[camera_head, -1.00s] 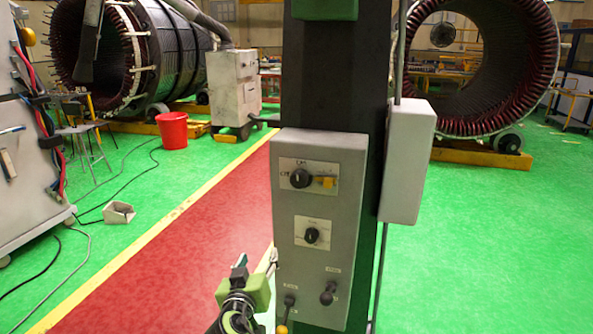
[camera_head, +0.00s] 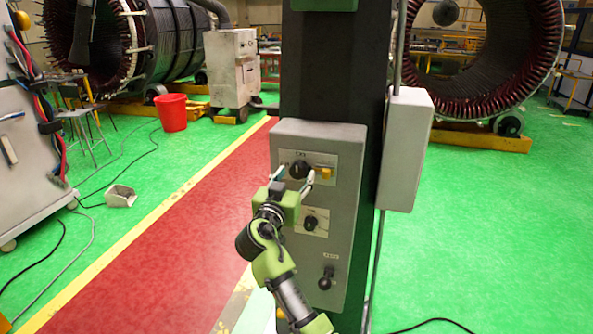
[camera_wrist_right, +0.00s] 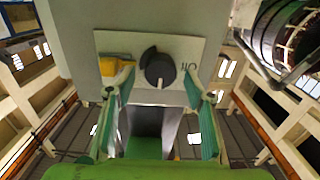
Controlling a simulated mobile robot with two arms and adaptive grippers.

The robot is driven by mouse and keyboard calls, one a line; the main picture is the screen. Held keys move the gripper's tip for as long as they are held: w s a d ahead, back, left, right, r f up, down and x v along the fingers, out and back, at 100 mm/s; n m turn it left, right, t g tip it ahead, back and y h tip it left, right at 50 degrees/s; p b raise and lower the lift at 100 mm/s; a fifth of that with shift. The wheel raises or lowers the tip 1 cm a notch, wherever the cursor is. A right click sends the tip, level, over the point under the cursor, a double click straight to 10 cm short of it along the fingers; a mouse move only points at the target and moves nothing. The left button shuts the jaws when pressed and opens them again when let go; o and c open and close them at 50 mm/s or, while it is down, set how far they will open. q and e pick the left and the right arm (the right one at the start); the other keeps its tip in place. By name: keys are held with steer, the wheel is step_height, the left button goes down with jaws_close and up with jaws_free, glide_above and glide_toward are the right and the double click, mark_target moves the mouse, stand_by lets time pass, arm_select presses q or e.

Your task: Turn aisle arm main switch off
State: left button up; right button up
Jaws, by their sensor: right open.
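A grey control box (camera_head: 345,215) is fixed to a dark column. Its top plate carries a black rotary switch (camera_head: 299,168), a yellow part (camera_head: 326,173) and partly readable lettering. In the right wrist view the same switch (camera_wrist_right: 157,68) appears upside down, with the yellow part (camera_wrist_right: 116,66) on the left. My right gripper (camera_head: 294,177) is open, its fingertips on either side of the switch. The wrist view shows its fingers (camera_wrist_right: 158,82) apart, with the switch between them; I cannot tell whether they touch it. My left gripper is not in view.
A second black knob (camera_head: 311,222) and a lever (camera_head: 326,279) sit lower on the box. Another grey box (camera_head: 406,150) is on the column's right. A red bucket (camera_head: 172,112) stands on the green floor, left of the red aisle (camera_head: 165,260).

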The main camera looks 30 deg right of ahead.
steer(key=shift+x, duration=1.05)
steer(key=c, duration=1.1)
